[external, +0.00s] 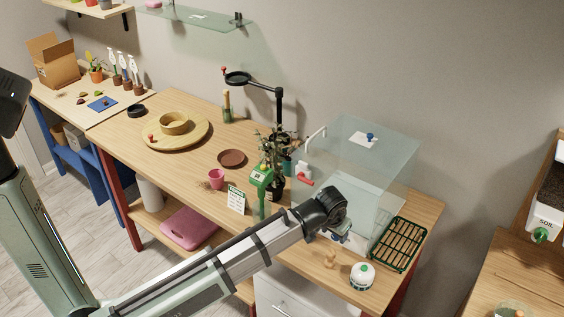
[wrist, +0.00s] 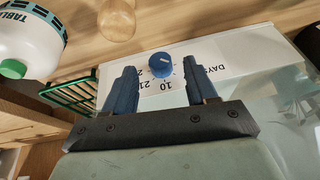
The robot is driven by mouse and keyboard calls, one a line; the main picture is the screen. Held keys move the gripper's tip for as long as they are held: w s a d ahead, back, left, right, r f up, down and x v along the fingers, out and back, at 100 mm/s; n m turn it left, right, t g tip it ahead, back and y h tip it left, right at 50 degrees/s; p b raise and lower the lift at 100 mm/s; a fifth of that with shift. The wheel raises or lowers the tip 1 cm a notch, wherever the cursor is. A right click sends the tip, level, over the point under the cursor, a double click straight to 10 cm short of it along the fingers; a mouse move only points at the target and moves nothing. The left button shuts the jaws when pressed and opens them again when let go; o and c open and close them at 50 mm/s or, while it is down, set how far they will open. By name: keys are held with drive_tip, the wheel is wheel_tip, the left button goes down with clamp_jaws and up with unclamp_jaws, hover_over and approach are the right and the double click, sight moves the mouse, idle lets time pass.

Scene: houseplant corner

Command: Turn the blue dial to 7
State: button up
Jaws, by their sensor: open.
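The blue dial (wrist: 161,65) sits on a white panel (wrist: 215,55) printed with numbers and the word DAYS. In the wrist view, 10 and 21 are readable beside the dial; I cannot make out the 7 or which number its mark points at. My gripper (wrist: 160,70) is open, its two dark blue fingers on either side of the dial in the picture. I cannot tell if they touch it. In the external view my gripper (external: 344,238) is low at the front of the clear box (external: 385,175); the wrist hides the dial there.
A green rack (external: 396,245) lies right of my gripper. A blue knob (external: 370,136) is on the clear box's top. A red-handled tap (external: 305,179) is left of it.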

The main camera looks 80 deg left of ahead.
drive_tip(key=v, duration=1.1)
drive_tip(key=shift+d, duration=0.15)
